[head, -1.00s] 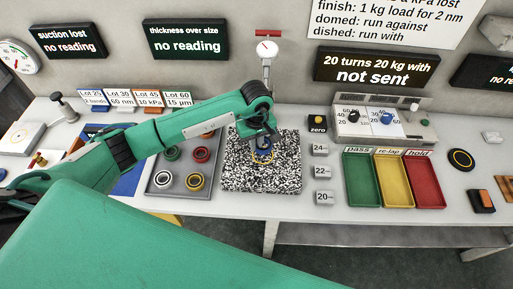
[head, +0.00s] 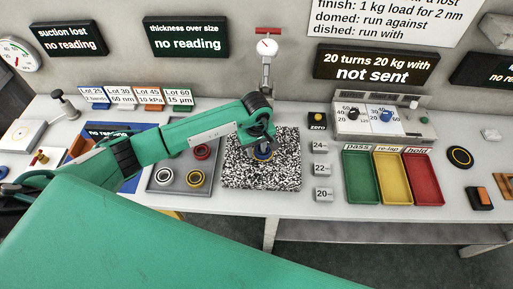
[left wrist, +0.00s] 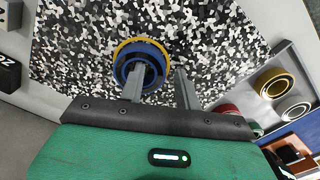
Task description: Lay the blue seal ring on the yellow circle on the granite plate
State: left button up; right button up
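The blue seal ring (left wrist: 139,72) lies flat on the granite plate (left wrist: 215,35), inside the yellow circle (left wrist: 128,45). In the left wrist view yellow shows mostly along its upper left edge. The ring shows small in the head view (head: 263,154) below my left gripper (head: 262,144). In the left wrist view my left gripper (left wrist: 158,84) has its two fingers apart. One finger crosses in front of the ring, and the other is beside its right edge with a gap. My right gripper is not in view.
A grey tray (head: 180,187) with several other rings stands left of the granite plate. Small weights (head: 321,171) stand to its right, before the green, yellow and red trays (head: 362,190). A dial gauge stand (head: 266,70) rises behind the plate.

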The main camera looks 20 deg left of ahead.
aim_at(257, 151)
pick_arm(q)
jog(key=shift+r, duration=0.1)
jog(key=shift+r, duration=0.2)
notch_tip(257, 151, up, 12)
jog(key=b, duration=0.3)
jog(key=shift+f, duration=0.15)
